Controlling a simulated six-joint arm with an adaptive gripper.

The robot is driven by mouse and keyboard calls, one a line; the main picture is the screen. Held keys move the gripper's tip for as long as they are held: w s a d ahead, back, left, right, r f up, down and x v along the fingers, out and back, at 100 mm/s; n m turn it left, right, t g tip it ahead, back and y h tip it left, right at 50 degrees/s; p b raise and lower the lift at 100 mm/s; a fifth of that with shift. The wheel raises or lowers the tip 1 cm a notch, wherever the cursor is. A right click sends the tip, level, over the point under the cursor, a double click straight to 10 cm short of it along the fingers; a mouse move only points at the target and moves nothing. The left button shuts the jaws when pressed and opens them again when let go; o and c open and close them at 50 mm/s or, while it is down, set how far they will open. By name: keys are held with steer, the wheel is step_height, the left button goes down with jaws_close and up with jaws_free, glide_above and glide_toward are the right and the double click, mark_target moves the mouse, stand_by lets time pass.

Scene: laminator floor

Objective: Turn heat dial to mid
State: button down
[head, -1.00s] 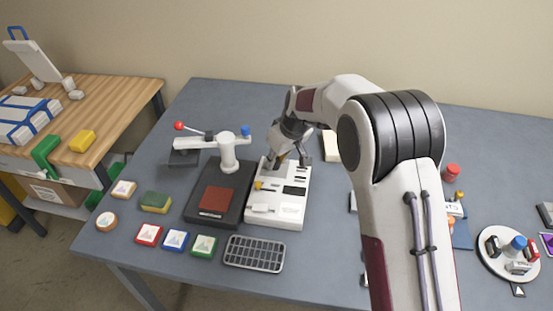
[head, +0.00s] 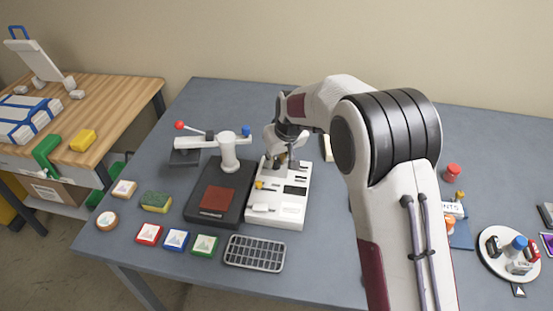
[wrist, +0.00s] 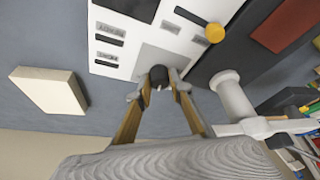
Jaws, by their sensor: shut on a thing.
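The white control unit (head: 290,214) stands on the grey table, just right of the black press base. Its face also shows in the wrist view (wrist: 100,60), with slots, small labels and a yellow knob (wrist: 214,33). A dark round dial (wrist: 158,75) sits near the unit's edge, between my fingertips. My gripper (wrist: 159,84) is shut on this dial, its fingers on either side. In the head view my gripper (head: 279,162) is over the unit's far end and hides the dial. I cannot tell which way the dial points.
The black press base (head: 232,181) with a white column and red-knobbed lever (head: 180,126) stands left of the unit. A cream block (wrist: 48,90) lies beside it. A grey grid rack (head: 255,253) and several coloured tiles are in front.

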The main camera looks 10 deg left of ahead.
steer(key=c, duration=1.8)
jaws_free()
steer(key=shift+r, duration=0.1)
steer(key=shift+v, duration=5.9)
steer(key=shift+s, duration=0.1)
